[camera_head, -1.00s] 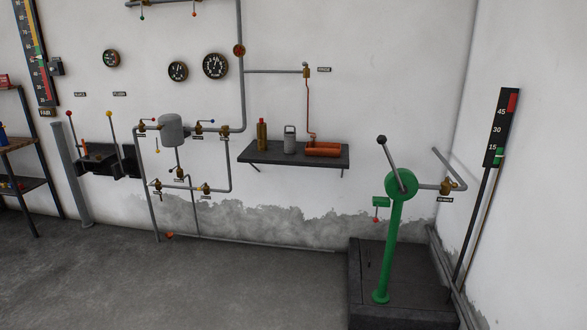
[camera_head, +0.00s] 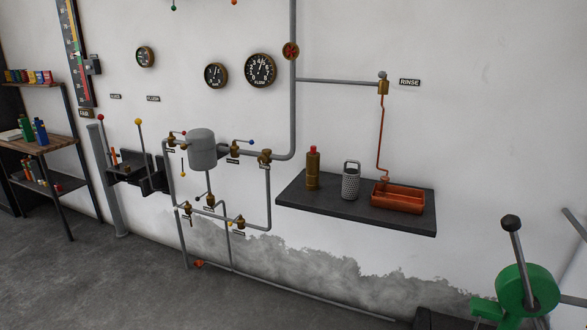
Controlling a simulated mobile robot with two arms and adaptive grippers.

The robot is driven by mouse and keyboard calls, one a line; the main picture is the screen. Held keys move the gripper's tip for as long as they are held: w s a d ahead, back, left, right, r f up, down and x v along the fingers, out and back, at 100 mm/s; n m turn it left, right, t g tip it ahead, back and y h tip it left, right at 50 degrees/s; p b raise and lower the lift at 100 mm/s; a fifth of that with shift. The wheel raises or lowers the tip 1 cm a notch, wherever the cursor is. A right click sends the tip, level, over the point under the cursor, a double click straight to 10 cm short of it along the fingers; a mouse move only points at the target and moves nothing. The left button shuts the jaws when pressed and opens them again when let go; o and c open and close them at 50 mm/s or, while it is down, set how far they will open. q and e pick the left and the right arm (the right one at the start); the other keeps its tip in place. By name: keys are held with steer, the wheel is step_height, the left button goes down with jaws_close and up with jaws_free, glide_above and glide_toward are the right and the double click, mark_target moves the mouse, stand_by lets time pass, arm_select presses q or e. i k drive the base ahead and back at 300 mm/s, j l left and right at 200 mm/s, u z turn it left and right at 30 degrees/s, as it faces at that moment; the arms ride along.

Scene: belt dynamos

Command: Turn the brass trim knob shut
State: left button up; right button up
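No label readable here names a trim knob, so I cannot tell which brass part it is. Brass fittings sit on the grey wall pipework around a grey tank (camera_head: 201,149): one right of the tank (camera_head: 265,157), one with a blue-tipped lever (camera_head: 235,151), and several lower, including one at the lower right (camera_head: 240,222). Another brass fitting (camera_head: 383,87) is on the pipe beside the RINSE label (camera_head: 410,82). A red handwheel (camera_head: 291,51) is on the vertical pipe. Neither of my grippers is in view.
A dark wall shelf (camera_head: 310,209) holds a brass bottle (camera_head: 313,168), a perforated grey canister (camera_head: 350,181) and a copper trough (camera_head: 398,198). A green pump (camera_head: 528,290) stands lower right. A shelf rack (camera_head: 50,146) is at left. The floor (camera_head: 120,285) before the pipework is clear.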

mark_target(262, 159)
steer(key=i+l+u, duration=0.25)
steer(key=i, duration=0.2)
steer(key=i+j+z, duration=0.3)
steer(key=i+j, duration=0.45)
steer(key=j, duration=0.15)
